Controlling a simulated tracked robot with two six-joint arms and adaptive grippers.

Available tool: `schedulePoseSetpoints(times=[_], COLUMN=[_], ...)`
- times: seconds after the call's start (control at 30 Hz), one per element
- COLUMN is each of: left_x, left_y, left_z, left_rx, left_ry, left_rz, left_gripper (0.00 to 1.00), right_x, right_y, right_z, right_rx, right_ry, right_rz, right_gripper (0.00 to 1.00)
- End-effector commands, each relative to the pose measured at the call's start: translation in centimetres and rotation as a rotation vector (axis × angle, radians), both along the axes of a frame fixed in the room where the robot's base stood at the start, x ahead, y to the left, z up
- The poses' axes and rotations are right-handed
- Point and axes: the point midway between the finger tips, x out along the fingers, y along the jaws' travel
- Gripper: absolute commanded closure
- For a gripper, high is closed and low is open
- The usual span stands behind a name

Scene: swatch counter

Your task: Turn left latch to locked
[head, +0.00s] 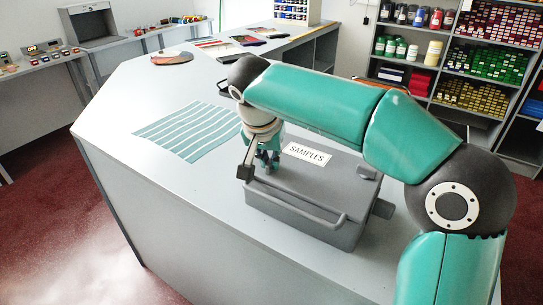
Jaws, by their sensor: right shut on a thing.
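A grey case (325,189) with a white label reading SAMPLES stands on the counter, its lid down. The left latch (246,172) is a small dark piece at the left end of the case's front edge, with a thin bar rising from it. My right gripper (264,161) points down over the left part of the lid, right beside this latch. It is shut on the left latch; the fingers hide part of the contact. The right latch (368,173) lies at the right end of the lid. My left gripper is out of view.
A bar handle (295,207) runs along the case's front. A striped teal cloth (187,131) lies flat on the grey counter (112,122), left of the case. Colour swatches (214,45) lie at the back. Shelves (455,60) with jars and coloured stacks stand behind right. The counter's front left is clear.

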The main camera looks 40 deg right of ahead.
Motion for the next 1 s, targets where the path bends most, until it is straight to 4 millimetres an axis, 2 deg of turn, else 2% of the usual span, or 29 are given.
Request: schedulePoseSetpoints(times=[0.4,1.0], left_x=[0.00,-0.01], left_y=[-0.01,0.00], left_z=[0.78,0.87], left_rx=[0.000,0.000], left_ry=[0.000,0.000], left_rz=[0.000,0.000], left_gripper=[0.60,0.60], right_x=[0.16,0.15], right_y=[0.20,0.16], right_z=[0.07,-0.01], right_rx=[0.003,0.004], right_ry=[-0.001,-0.001], right_rz=[-0.252,-0.303], right_gripper=[1.00,1.00])
